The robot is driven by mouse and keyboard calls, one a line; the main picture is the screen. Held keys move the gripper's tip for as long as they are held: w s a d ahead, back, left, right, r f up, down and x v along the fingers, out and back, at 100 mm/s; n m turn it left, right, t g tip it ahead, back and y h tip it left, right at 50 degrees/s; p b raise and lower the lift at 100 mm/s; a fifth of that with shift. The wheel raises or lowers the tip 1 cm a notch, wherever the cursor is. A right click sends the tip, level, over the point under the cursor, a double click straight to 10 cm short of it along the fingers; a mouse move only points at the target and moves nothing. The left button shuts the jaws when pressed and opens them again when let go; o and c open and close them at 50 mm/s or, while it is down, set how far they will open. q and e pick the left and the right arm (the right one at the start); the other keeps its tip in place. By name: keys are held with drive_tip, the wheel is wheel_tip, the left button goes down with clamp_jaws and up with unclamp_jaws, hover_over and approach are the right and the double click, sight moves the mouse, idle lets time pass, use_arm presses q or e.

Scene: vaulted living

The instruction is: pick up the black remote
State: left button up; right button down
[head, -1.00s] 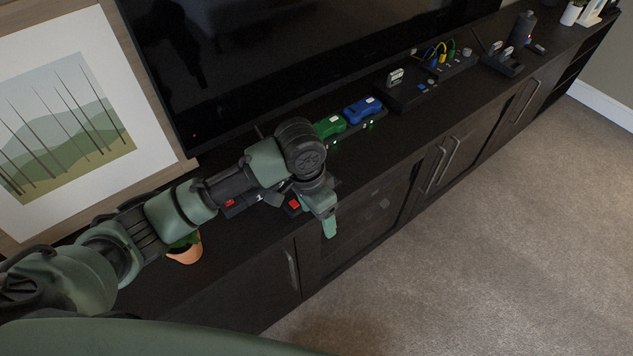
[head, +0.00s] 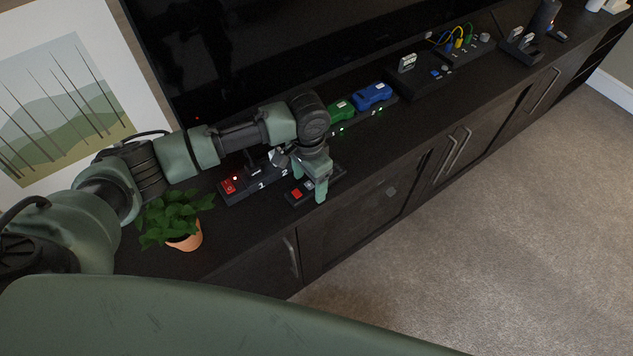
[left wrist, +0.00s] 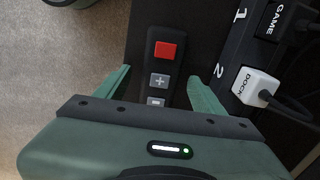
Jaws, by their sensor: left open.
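The black remote (head: 297,193), with a red square button and grey plus and minus buttons, lies on the dark low cabinet near its front edge. My left gripper (head: 305,182) is over it, pointing down, and hides part of it in the head view. In the left wrist view the remote (left wrist: 165,52) shows between the two spread green fingers (left wrist: 163,85), with a gap on each side. The gripper is open and empty. The remote's lower end is hidden behind the gripper body. My right gripper is not in view.
A black switch box (head: 229,187) with plugs, one marked DOCK (left wrist: 255,87), stands close beside the remote. A potted plant (head: 184,242) is to the left. Green (head: 341,110) and blue (head: 373,96) toy cars sit further right. The television (head: 270,45) stands behind.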

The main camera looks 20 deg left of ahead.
use_arm(q)
drive_tip(key=c, duration=1.3)
clamp_jaws()
drive_tip(key=shift+r, duration=0.1)
